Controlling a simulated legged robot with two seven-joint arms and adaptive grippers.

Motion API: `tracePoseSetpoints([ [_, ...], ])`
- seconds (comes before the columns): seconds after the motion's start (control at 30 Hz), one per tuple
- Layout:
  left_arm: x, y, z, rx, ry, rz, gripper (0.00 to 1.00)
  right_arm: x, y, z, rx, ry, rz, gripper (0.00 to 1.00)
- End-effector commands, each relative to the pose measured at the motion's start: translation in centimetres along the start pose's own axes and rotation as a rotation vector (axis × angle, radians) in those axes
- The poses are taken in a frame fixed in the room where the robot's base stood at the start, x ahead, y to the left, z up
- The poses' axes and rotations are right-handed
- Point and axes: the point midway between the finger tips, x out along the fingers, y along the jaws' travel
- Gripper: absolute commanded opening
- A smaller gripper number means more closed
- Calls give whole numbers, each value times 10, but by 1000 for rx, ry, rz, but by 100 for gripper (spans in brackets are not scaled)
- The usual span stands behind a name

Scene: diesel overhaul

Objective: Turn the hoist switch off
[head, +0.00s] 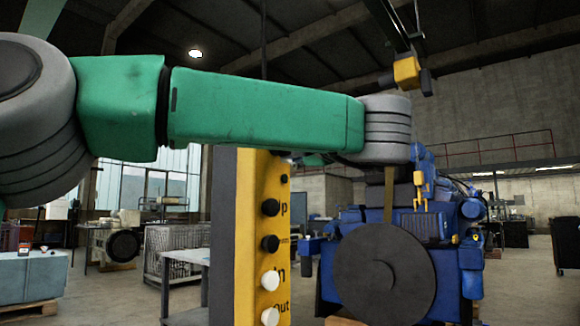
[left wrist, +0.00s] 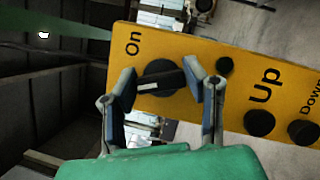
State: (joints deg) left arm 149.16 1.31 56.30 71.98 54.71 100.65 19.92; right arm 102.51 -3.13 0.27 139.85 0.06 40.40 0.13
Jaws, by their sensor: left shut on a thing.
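The hoist control box is a tall yellow panel (head: 262,215), its upper part hidden behind my left arm in the head view. In the left wrist view the yellow panel (left wrist: 285,82) lies sideways. Its hoist switch (left wrist: 160,78) is a dark round knob with a raised bar, beside the "On" label (left wrist: 133,43). The bar runs roughly along the panel's length. My left gripper (left wrist: 162,84) has a finger at each end of the bar and is shut on the knob. In the head view the switch is hidden. My right gripper is not in view.
Black buttons (head: 270,207) and white buttons (head: 270,280) run down the panel, labelled "Up", "Down", "In" and "Out". A small black button (left wrist: 224,65) sits close to my finger. A blue diesel engine (head: 440,230) stands behind to the right. A grey table (head: 185,268) is at left.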

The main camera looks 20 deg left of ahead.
Motion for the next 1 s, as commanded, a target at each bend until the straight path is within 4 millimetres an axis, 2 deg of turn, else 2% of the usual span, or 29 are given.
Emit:
tracePoseSetpoints([
  [0.03, -2, -10, -3, -29, 5, 10, 11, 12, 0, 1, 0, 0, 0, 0],
  [0.4, -1, -10, -1, -252, 6, 99, 11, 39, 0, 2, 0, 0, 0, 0],
  [1.0, 0, -10, 1, -335, 5, 133, 11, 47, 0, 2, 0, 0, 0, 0],
])
